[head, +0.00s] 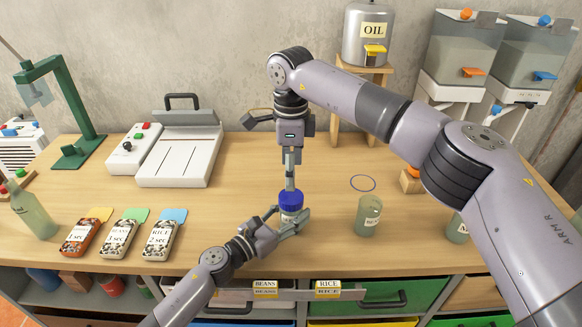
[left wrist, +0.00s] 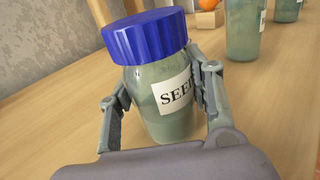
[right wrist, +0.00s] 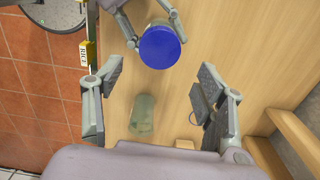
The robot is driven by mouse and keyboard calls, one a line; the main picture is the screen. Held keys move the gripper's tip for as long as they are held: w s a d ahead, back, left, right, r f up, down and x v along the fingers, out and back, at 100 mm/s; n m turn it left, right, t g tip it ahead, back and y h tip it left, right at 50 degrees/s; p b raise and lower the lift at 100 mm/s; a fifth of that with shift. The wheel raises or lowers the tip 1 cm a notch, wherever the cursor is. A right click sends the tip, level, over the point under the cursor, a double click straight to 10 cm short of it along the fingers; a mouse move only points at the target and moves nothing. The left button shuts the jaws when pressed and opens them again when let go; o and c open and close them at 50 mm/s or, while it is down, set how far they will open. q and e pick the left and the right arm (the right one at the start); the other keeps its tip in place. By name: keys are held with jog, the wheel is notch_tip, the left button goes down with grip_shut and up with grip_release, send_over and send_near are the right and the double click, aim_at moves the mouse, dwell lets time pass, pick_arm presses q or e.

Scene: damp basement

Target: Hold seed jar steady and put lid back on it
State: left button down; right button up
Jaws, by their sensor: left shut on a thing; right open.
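The seed jar (left wrist: 160,110) is greenish glass with a white label reading "SEED", partly covered by a finger. It stands upright on the workbench; in the head view, it shows beneath its lid. The blue ribbed lid (left wrist: 150,36) sits on the jar's mouth; it also shows from above in the right wrist view (right wrist: 159,47). My left gripper (head: 287,220) is shut around the jar's body, with a finger on each side. My right gripper (head: 290,184) points down just above the lid. In the right wrist view its fingers are spread with nothing between them.
Another greenish jar (head: 368,216) stands to the right, near a thin blue ring (head: 362,183) on the workbench (head: 330,165). A white sealer-like machine (head: 180,155) is behind. The bench centre is fairly clear.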

aim_at(291, 196)
jog(key=shift+n, duration=0.3)
jog(key=shift+f, duration=4)
jog(key=shift+c, duration=0.5)
jog(key=c, duration=1.1)
jog(key=m, duration=0.5)
jog(key=shift+c, duration=0.2)
jog(key=m, duration=0.3)
jog(key=shift+m, duration=0.3)
jog(key=o, duration=1.4)
jog(key=shift+c, duration=0.2)
